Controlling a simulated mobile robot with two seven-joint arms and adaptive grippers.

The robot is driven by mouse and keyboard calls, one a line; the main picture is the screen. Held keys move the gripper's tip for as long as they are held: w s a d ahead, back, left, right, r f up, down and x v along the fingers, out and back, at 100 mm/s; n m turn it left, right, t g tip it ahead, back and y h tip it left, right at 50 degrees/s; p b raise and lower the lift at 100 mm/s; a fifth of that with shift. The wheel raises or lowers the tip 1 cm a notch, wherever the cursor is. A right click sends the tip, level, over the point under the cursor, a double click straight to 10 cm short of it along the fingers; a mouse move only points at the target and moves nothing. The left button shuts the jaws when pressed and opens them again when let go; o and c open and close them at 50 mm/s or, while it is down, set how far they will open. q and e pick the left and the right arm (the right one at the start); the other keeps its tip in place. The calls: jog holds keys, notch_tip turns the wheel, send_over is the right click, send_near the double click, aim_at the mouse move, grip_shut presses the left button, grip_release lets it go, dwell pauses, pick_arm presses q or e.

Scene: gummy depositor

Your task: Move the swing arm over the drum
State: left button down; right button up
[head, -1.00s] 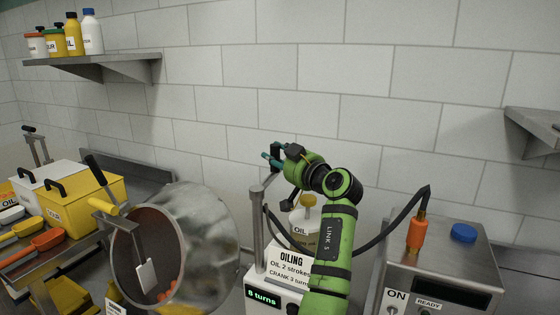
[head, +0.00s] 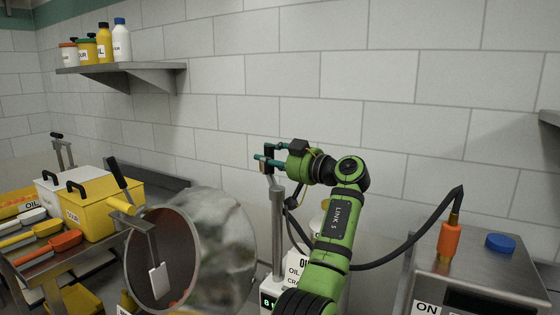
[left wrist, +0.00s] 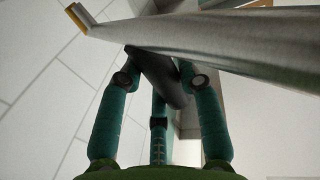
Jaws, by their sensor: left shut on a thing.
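My left gripper (head: 264,163) shows beside the top of a grey metal post (head: 278,230), to the right of and above the drum. In the left wrist view the gripper (left wrist: 158,85) is shut on a dark grip (left wrist: 160,76). The swing arm (left wrist: 215,35), a long grey metal bar with a yellow tip, crosses just beyond it. In the head view most of the swing arm is hidden or too small to tell. The drum (head: 222,250) is shiny metal, tilted, with its open mouth facing left-front and a white paddle (head: 158,280) in front. My right gripper is not in view.
The oiling station display (head: 268,302) is partly behind my arm. A steel machine (head: 480,270) with an orange-sleeved hose (head: 450,240) and blue button stands right. A yellow bin (head: 95,215) and scoops are left. A shelf (head: 130,68) holds bottles.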

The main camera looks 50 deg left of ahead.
pick_arm(q)
jog(key=shift+s+a+r+n+g, duration=0.1)
jog(key=shift+s+a+n+g, duration=0.15)
jog(key=shift+s+n+g, duration=0.25)
jog(key=shift+s+a+n+g, duration=0.2)
jog(key=shift+s+a+g, duration=0.05)
jog(key=shift+g, duration=0.45)
jog(key=s+n+g+h+p, duration=0.1)
jog(key=s+n+g+p, duration=0.1)
jog(key=g, duration=0.1)
jog(key=s+a+n+g+h+p, duration=0.1)
jog(key=s+n+g+h+p, duration=0.1)
jog(key=g, duration=0.1)
jog(key=shift+s+n+h+p, duration=0.15)
jog(key=shift+n+h+p, duration=0.15)
jog(key=shift+p, duration=0.1)
jog(key=shift+s+f+g, duration=0.1)
jog(key=shift+f+g, duration=0.15)
jog(key=shift+g, duration=0.05)
jog(key=c, duration=1.1)
grip_release()
jog(key=shift+r, duration=0.1)
